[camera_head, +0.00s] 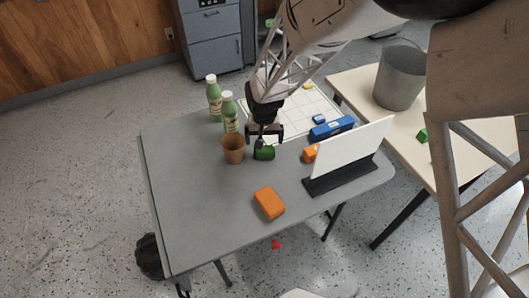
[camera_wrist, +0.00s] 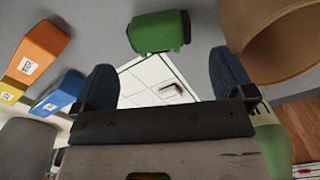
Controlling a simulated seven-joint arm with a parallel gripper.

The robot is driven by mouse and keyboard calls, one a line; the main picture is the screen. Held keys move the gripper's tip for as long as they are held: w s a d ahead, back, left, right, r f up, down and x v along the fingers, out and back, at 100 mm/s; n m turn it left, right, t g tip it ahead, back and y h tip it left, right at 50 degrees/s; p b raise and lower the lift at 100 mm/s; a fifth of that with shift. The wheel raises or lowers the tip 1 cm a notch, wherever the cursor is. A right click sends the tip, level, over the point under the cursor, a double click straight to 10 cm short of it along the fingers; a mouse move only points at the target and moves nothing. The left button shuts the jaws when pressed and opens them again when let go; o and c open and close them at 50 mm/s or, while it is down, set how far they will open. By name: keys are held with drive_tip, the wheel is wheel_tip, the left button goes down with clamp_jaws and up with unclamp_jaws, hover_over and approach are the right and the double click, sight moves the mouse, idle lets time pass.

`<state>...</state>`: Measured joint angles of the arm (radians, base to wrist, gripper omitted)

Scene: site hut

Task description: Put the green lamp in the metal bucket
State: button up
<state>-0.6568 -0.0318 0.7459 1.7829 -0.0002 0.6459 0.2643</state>
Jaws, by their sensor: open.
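The green lamp (camera_head: 264,153) is a small dark green block-like thing on the grey table, just in front of my gripper (camera_head: 265,137). In the wrist view the green lamp (camera_wrist: 160,32) lies beyond the fingertips, roughly centred between them and apart from both. My gripper (camera_wrist: 164,76) is open and empty, pointing down close above the table. The metal bucket (camera_head: 399,78) stands upright on the cream table at the right; its inside bottom is hidden.
A brown cup (camera_head: 233,149) stands close left of the lamp, with two green bottles (camera_head: 214,98) behind. A gridded white sheet (camera_head: 295,113), blue case (camera_head: 332,128), white board on a dark base (camera_head: 350,150) and orange block (camera_head: 269,203) surround it. The table's front left is clear.

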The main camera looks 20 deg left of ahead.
sight(264, 148)
drive_tip(key=shift+f, duration=0.3)
drive_tip(key=shift+f, duration=2.6)
drive_tip(key=c, duration=0.5)
